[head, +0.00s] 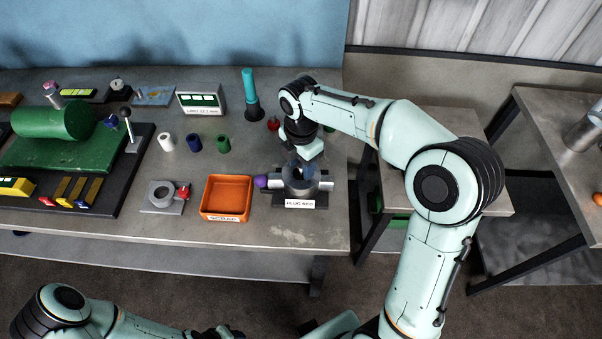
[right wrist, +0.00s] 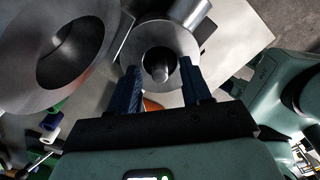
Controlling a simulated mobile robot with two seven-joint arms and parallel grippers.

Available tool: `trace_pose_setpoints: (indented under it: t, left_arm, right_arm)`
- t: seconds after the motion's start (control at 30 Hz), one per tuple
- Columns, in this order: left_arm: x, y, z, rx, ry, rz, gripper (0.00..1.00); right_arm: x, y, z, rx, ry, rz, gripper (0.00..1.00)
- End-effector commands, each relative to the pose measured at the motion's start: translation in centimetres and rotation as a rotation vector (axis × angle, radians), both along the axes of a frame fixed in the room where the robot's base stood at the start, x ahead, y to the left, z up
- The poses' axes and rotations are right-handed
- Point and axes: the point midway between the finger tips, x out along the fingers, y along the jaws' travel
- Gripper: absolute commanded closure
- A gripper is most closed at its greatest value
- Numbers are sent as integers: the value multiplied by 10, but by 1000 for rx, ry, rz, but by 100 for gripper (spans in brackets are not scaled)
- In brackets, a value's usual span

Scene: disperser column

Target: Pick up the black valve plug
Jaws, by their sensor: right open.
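My right gripper (head: 306,174) points down over the grey round part of the plug bed (head: 306,204) in the head view. In the right wrist view its two dark blue fingers (right wrist: 163,85) are apart. A dark round-ended stem (right wrist: 160,66) stands inside a grey ring (right wrist: 143,42) just past the fingertips, between their lines. It may be the black valve plug, but I cannot tell for sure. I see no finger clearly touching it. In the head view my gripper covers much of this spot. My left arm shows at the bottom left; its gripper is out of view.
An orange scrap tray (head: 204,211) stands left of the plug bed. A ring on a grey block (head: 152,208) is further left. A teal post (head: 248,88) stands behind. A large grey hollow disc (right wrist: 20,88) is close at the left in the right wrist view.

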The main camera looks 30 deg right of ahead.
Motion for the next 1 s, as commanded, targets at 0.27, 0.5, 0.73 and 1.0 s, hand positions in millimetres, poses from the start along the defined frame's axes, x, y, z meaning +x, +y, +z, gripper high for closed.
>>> trace_pose_setpoints:
  t: [0.27, 0.5, 0.73, 1.0]
  left_arm:
    - [-1, 0, -1, 0, 1, 0, 57]
    - [-1, 0, -1, 0, 1, 0, 57]
    - [-1, 0, -1, 0, 1, 0, 57]
    - [2, 0, 2, 0, -2, 0, 57]
  right_arm:
    - [0, 0, -8, 0, -1, -1, 52]
    - [0, 0, -7, 0, -1, -1, 100]
    - [0, 0, -7, 0, -2, -1, 100]
    - [1, 0, 8, 1, -4, -1, 100]
